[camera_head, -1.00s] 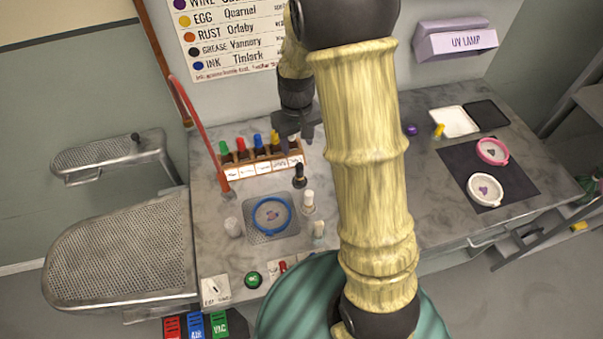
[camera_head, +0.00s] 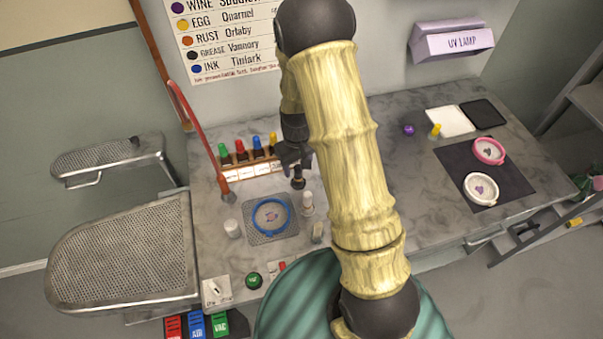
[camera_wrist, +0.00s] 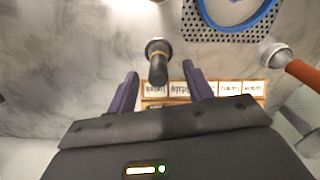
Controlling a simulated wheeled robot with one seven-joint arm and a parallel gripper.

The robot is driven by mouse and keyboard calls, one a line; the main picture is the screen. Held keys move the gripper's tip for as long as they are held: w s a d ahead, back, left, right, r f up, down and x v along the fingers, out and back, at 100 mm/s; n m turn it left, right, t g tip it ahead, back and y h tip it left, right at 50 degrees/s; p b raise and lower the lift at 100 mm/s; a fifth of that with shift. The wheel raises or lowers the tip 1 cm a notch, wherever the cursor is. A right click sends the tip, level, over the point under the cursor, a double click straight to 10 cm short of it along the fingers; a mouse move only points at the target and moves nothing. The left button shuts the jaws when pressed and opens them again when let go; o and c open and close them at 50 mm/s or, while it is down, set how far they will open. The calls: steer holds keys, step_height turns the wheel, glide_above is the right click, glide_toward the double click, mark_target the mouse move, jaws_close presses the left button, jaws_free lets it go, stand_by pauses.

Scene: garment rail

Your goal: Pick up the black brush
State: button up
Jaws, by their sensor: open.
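The black brush (camera_head: 298,178) stands upright on the marble counter, just in front of the labelled rack. It also shows in the wrist view (camera_wrist: 158,62), as a dark handle with a tan band and a pale round base. My gripper (camera_head: 293,160) is above and slightly behind it. In the wrist view my gripper (camera_wrist: 160,82) has its two purple-grey fingers spread wide, with the brush's near end between or just beyond their tips. I cannot tell the exact height gap. Nothing is held.
The rack (camera_head: 245,171) with colored-cap bottles stands behind and left. A white-capped bottle (camera_head: 307,203) is close in front of the brush. A blue hoop (camera_head: 271,215) lies on a perforated plate.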

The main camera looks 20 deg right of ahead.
mark_target(297, 175)
steer(key=shift+s+f, duration=0.1)
steer(key=shift+f, duration=0.25)
step_height(297, 175, down, 4)
steer(key=shift+r+p, duration=0.15)
steer(key=shift+p, duration=0.8)
steer(key=shift+d+f, duration=0.1)
steer(key=shift+f, duration=0.25)
steer(key=shift+w, duration=0.35)
steer(key=shift+d, duration=0.25)
steer(key=c, duration=0.9)
steer(key=shift+s+a, duration=0.1)
steer(key=shift+c, duration=0.8)
steer(key=shift+s+a, duration=0.1)
steer(key=shift+a, duration=0.2)
